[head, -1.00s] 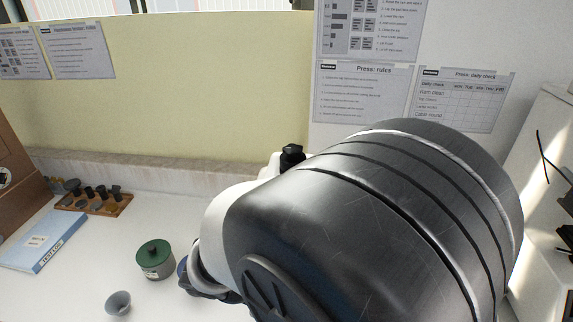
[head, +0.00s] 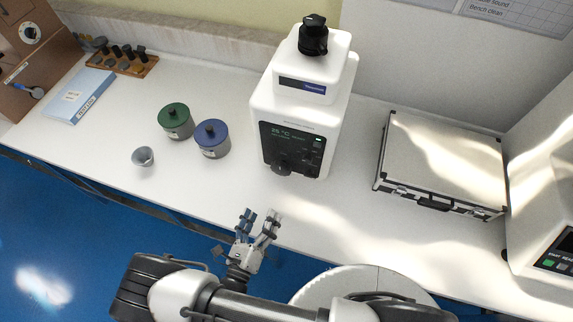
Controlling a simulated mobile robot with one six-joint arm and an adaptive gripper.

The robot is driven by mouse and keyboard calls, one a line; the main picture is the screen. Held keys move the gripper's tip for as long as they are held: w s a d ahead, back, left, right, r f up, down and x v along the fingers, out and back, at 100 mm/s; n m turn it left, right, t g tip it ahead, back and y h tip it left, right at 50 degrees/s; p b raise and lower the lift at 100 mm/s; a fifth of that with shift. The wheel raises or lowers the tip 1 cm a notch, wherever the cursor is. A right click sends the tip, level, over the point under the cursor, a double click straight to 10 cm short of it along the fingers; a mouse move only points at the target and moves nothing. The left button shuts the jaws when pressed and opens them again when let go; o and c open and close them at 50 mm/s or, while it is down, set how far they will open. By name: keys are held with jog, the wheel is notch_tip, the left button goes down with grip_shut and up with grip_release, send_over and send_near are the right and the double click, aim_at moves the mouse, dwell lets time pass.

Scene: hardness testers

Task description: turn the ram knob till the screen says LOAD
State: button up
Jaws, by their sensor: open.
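A white tester (head: 300,100) stands on the bench near the middle of the head view. A black knob (head: 313,36) sits on its top. A second dark round part (head: 281,168) sits low on its front; I cannot tell which of the two is the ram knob. The dark screen (head: 291,139) on its front shows small green text that seems to start with "25 °C"; I cannot make out LOAD. My gripper (head: 260,217) is open and empty at the bench's front edge, in front of the tester and apart from it.
Green-lidded (head: 175,121) and blue-lidded (head: 212,139) pots and a small grey cup (head: 143,156) stand left of the tester. A silver case (head: 443,165) lies to the right. Another white machine (head: 548,215) stands at the far right. The bench directly before the tester is clear.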

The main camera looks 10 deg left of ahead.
aim_at(279, 170)
jog(key=w, duration=0.5)
jog(key=w+d, duration=0.1)
jog(key=w, duration=0.5)
jog(key=w+b, duration=0.1)
jog(key=w, duration=0.5)
jog(key=shift+w+d, duration=0.1)
jog(key=shift+d, duration=0.05)
jog(key=shift+c, duration=0.2)
jog(key=c, duration=1)
